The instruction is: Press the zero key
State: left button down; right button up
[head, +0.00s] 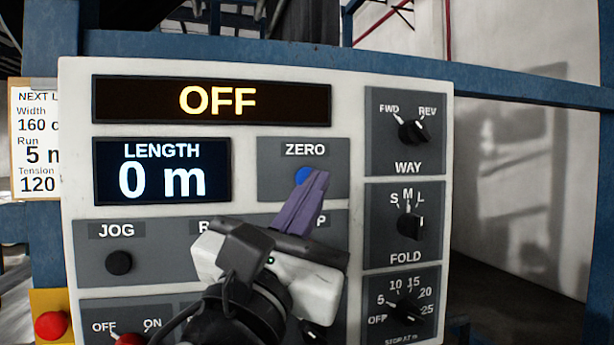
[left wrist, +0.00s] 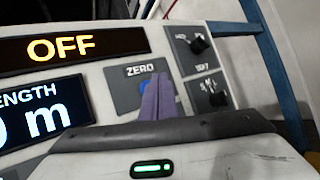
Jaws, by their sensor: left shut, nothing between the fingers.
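The zero key is a blue button (head: 301,175) on a grey plate labelled ZERO, right of the length display. It also shows in the left wrist view (left wrist: 146,86), partly hidden behind my fingers. My left gripper (head: 318,176) is shut and empty, its purple fingers together. In the head view its tips overlap the right side of the blue key. In the left wrist view the shut fingers (left wrist: 158,80) stand in front of the key. I cannot tell whether the tips touch it. The length display (head: 162,172) reads 0 m. My right gripper is not in view.
The white panel (head: 350,85) also holds an OFF display (head: 212,100), a JOG button (head: 119,262), and WAY (head: 413,131), FOLD (head: 409,227) and STOP AT knobs (head: 407,309). My left arm hides part of the lower middle. A red button (head: 50,325) is at lower left.

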pick_arm(q)
jog(key=s, duration=0.1)
jog(key=s+d, duration=0.1)
jog(key=s, duration=0.1)
jog(key=shift+s, duration=0.1)
dwell(0.7)
